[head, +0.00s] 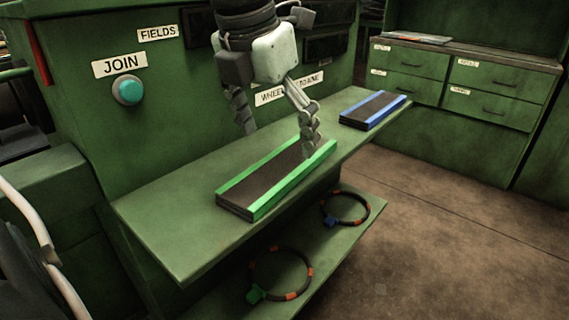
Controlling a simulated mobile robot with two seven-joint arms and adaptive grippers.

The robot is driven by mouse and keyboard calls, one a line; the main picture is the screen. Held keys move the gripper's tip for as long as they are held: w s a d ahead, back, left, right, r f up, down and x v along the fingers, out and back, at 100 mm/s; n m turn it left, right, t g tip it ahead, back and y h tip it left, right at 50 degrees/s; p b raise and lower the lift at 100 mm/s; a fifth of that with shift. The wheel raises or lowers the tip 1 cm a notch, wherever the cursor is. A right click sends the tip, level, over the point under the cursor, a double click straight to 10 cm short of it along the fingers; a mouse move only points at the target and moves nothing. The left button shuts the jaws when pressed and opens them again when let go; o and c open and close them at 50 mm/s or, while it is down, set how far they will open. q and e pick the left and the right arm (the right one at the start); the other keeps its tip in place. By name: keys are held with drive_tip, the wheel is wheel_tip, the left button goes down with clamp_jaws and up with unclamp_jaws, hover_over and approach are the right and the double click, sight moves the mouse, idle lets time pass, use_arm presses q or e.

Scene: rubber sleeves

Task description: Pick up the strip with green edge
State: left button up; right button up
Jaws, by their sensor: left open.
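The strip with green edge (262,190) lies flat on the green bench top. It is a dark, long piece with bright green along its long sides. My left gripper (277,142) comes down from above over the strip's far end. Its fingers are spread apart, one in front of the strip's far right part and one behind it. I cannot tell whether a finger touches the strip. A second strip with blue edges (373,110) lies farther right on the bench. My right gripper is not in view.
A teal button (127,90) sits under a JOIN label on the panel at the left. Two dark rings, one with a green piece (281,272) and one with a blue piece (345,208), lie on the lower shelf. The bench's front left is clear. Green drawers (455,85) stand behind.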

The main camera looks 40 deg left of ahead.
sight(287, 171)
use_arm(q)
drive_tip(key=x, duration=0.4)
drive_tip(key=shift+s, duration=0.1)
drive_tip(key=shift+w+f, duration=0.2)
drive_tip(key=shift+f, duration=0.3)
drive_tip(key=shift+c, duration=0.8)
drive_tip(key=c, duration=1.1)
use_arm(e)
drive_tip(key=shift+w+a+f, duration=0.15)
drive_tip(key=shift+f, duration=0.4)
